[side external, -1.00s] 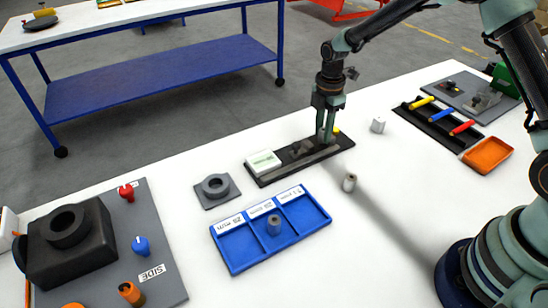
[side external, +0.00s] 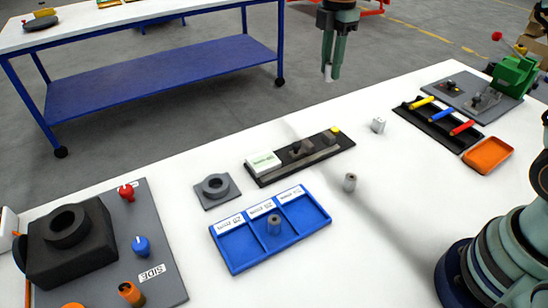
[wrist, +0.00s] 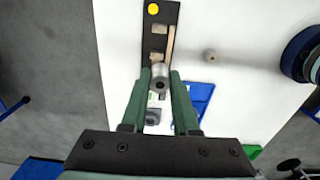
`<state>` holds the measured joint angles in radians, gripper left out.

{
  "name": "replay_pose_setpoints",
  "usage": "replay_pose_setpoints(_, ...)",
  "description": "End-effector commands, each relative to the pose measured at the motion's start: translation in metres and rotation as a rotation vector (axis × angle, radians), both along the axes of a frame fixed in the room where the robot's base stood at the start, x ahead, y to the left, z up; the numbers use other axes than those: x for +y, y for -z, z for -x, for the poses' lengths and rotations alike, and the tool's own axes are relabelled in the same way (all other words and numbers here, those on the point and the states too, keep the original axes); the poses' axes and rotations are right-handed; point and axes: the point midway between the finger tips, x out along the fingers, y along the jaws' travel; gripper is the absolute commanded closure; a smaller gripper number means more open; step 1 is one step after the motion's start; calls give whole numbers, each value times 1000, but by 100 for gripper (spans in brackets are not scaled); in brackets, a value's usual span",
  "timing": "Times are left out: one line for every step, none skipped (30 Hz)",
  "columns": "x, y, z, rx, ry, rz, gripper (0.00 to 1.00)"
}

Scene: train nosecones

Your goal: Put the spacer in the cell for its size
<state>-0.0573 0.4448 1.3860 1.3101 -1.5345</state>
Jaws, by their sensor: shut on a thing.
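My gripper (side external: 331,74) is raised high above the back of the white table. In the wrist view its two fingers (wrist: 160,85) are shut on a grey cylindrical spacer (wrist: 158,77), with its hole facing the camera. The blue tray (side external: 246,262) has three labelled cells and stands at the front middle of the table. A grey spacer (side external: 274,225) stands in its middle cell; the two outer cells are empty. The tray is partly hidden by a finger in the wrist view (wrist: 203,96).
A black gauge (side external: 322,150) with a display and yellow dot lies behind the tray. Loose spacers stand on the table right of the tray (side external: 349,184) and farther back (side external: 378,126). A grey plate with a ring (side external: 216,188) lies left of the gauge.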

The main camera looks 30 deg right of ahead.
Motion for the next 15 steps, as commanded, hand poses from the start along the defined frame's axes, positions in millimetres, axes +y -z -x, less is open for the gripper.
replay_pose_setpoints(12, -3, 6, 0, -6, 0, 100)
replay_pose_setpoints(20, -4, 10, -1, -6, 0, 100)
replay_pose_setpoints(32, -5, 18, 0, -7, 0, 100)
replay_pose_setpoints(42, -6, 24, 0, -7, 0, 100)
replay_pose_setpoints(52, -6, 31, -1, -6, 0, 100)
replay_pose_setpoints(67, -7, 42, -1, -6, 0, 100)
replay_pose_setpoints(77, -7, 50, 0, -5, 0, 100)
replay_pose_setpoints(87, -7, 59, 0, -3, 0, 100)
replay_pose_setpoints(99, -7, 72, 0, -2, 0, 100)
replay_pose_setpoints(108, -7, 80, -1, 0, -1, 100)
replay_pose_setpoints(116, -6, 90, -1, 2, 0, 100)
replay_pose_setpoints(125, -6, 101, 0, 4, 0, 100)
replay_pose_setpoints(131, -5, 109, 0, 5, 0, 100)
replay_pose_setpoints(137, -5, 117, -1, 7, -1, 100)
replay_pose_setpoints(143, -4, 126, -1, 9, -1, 100)
